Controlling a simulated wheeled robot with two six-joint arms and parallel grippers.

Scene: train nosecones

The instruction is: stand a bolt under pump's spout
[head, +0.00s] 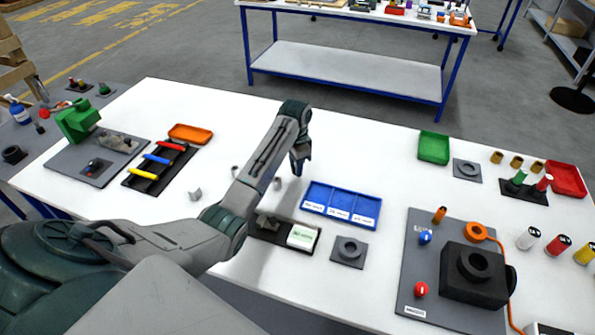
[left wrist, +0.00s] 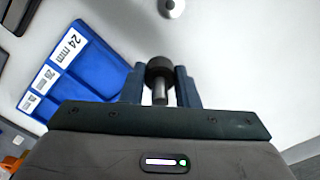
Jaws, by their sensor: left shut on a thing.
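My left gripper (head: 300,160) is above the middle of the white table, behind the blue tray. In the left wrist view its fingers (left wrist: 160,92) are shut on a bolt (left wrist: 160,76) with a dark round head and a grey shank. The bolt cannot be made out in the head view. A blue bottle with a white top (head: 17,110), which looks like the pump, stands on the side table at far left. It is far from the gripper, and its spout is too small to make out. My right gripper is not in view.
The blue tray (head: 341,204) has labelled compartments; one label reads 24 mm in the left wrist view (left wrist: 68,62). Small grey pieces (head: 195,195) lie on the table. A green machine (head: 77,120) and a rack of coloured rods (head: 160,165) stand left. A black block (head: 475,290) stands right.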

